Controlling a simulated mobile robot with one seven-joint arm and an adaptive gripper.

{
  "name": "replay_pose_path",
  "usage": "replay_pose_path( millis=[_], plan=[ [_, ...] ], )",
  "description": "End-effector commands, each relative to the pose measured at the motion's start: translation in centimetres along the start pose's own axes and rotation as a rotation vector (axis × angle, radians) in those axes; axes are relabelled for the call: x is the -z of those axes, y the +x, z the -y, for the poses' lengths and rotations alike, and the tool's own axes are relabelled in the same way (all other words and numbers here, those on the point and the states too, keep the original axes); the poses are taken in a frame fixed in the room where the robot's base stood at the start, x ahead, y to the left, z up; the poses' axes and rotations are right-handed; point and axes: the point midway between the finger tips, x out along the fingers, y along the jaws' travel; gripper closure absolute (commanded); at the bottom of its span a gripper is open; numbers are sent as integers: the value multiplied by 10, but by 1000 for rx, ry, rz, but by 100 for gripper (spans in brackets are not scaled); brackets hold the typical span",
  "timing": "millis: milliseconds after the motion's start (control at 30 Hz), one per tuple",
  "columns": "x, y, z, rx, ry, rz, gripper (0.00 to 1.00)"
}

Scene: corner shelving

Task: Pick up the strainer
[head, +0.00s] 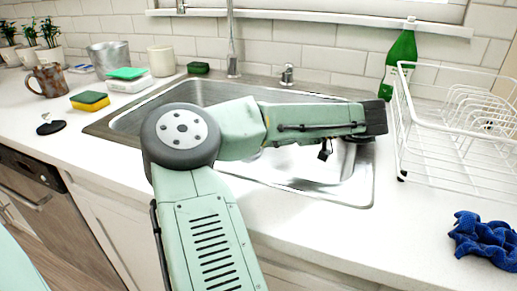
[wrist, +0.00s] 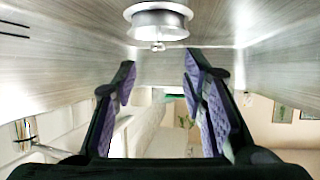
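A round shiny metal piece with a flange and a small knob (wrist: 159,20) shows at the top middle of the wrist view; it may be the strainer or a drain fitting, I cannot tell which. My gripper (wrist: 158,72) is open, its two purple-padded fingers apart with nothing between them. The metal piece appears beyond the fingertips, apart from them. In the head view my arm reaches over the right side of the steel sink (head: 215,90). It covers part of the basin, and I cannot make out the strainer or the fingertips there.
A white dish rack (head: 405,125) and a green bottle (head: 402,60) stand close right of my arm's end. A faucet (head: 232,45) rises behind the sink. A blue cloth (head: 485,238) lies at right. A mug (head: 50,80), sponge (head: 90,100) and small black item (head: 50,127) are at left.

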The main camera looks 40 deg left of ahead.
Motion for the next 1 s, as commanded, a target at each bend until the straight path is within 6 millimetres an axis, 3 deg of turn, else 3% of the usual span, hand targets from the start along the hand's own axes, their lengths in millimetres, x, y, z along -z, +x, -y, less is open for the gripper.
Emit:
replay_pose_path(
  millis=[600,867,1000],
  plan=[
    [4,70,-5,2,0,-2,61],
    [2,73,-5,1,-1,0,61],
    [2,73,-5,1,-1,0,70]
  ],
)
